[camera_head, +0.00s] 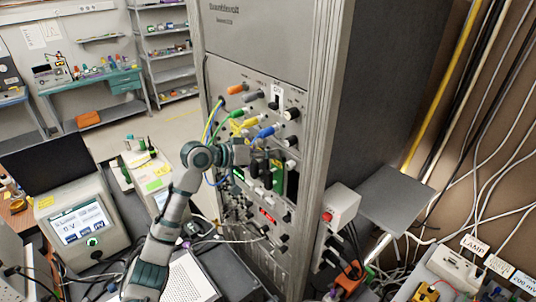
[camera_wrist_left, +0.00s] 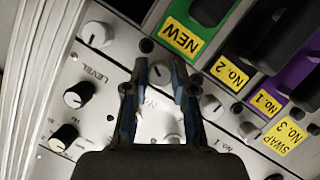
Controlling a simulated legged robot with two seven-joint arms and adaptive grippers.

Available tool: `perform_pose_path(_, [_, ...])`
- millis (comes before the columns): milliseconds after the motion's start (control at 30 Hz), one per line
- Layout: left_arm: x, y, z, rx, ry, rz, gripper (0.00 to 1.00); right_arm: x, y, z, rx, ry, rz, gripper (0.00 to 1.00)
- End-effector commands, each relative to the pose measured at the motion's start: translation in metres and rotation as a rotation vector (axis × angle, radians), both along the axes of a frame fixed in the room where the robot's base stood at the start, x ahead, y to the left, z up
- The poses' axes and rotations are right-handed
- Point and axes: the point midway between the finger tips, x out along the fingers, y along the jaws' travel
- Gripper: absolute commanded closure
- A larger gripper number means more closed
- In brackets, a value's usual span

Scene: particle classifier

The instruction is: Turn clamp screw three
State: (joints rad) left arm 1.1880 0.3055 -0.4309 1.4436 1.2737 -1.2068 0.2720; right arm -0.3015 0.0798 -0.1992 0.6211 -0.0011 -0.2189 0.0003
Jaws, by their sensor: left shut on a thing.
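My left gripper (camera_head: 256,152) reaches the front panel of the tall grey rack (camera_head: 258,35). In the left wrist view its two dark fingers (camera_wrist_left: 160,82) are at a small light-grey screw knob (camera_wrist_left: 160,72) and shut on it. Similar pale knobs sit down to the right, one by the yellow No. 2 label (camera_wrist_left: 229,72) and one by the No. 1 label (camera_wrist_left: 265,103). A No. 3 label (camera_wrist_left: 291,131) with SWAP beside it is at the right. I cannot read which number the held knob has. My right gripper is not in view.
Black-and-white knobs, including one by LEVEL (camera_wrist_left: 78,95), stand left of the fingers. A display unit (camera_head: 78,222) is at the left. A box with a red button (camera_head: 341,205) is right of the rack.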

Motion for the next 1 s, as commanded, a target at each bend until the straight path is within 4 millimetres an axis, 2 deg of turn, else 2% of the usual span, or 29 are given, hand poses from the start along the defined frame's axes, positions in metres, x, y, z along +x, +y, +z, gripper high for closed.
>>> perform_pose_path(33, [0.0, -0.0008, -0.0074, 0.044, -0.019, -0.002, 1.0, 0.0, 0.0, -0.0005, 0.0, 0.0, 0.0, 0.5])
perform_pose_path(600, [-0.0007, -0.0015, -0.0076, 0.409, -0.381, -0.003, 1.0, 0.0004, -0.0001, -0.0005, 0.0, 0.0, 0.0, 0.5])
perform_pose_path(1000, [-0.0011, -0.0022, -0.0076, 0.555, -0.53, -0.005, 1.0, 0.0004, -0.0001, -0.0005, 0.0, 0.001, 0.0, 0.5])
